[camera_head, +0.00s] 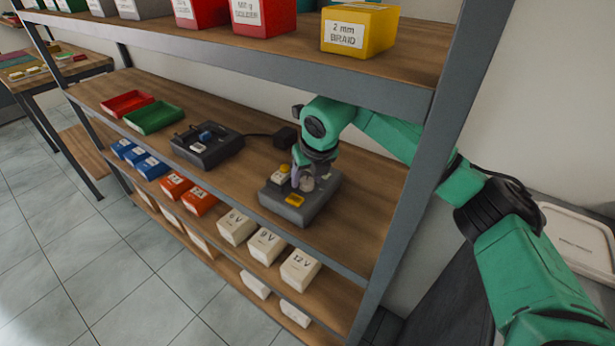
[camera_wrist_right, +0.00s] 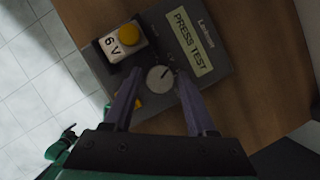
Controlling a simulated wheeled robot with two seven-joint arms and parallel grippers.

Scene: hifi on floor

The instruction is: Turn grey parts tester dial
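The grey parts tester (camera_head: 322,208) sits on the middle wooden shelf near its right end. In the right wrist view the tester (camera_wrist_right: 221,75) has a round grey dial (camera_wrist_right: 160,79) with a dark pointer mark. A white block (camera_wrist_right: 118,46) marked 6 V, with a yellow round top, sits in the tester. My right gripper (camera_wrist_right: 159,72) is open, its two fingers at either side of the dial; I cannot tell whether they touch it. In the head view my right gripper (camera_head: 304,172) hides part of the tester. My left gripper is out of view.
A dark device (camera_head: 207,150) with a cable stands left of the tester, beyond it red (camera_head: 127,103) and green (camera_head: 154,117) trays. White voltage boxes (camera_head: 267,246) line the lower front. The upper shelf (camera_head: 250,62) and right-hand post (camera_head: 415,190) bound my right arm.

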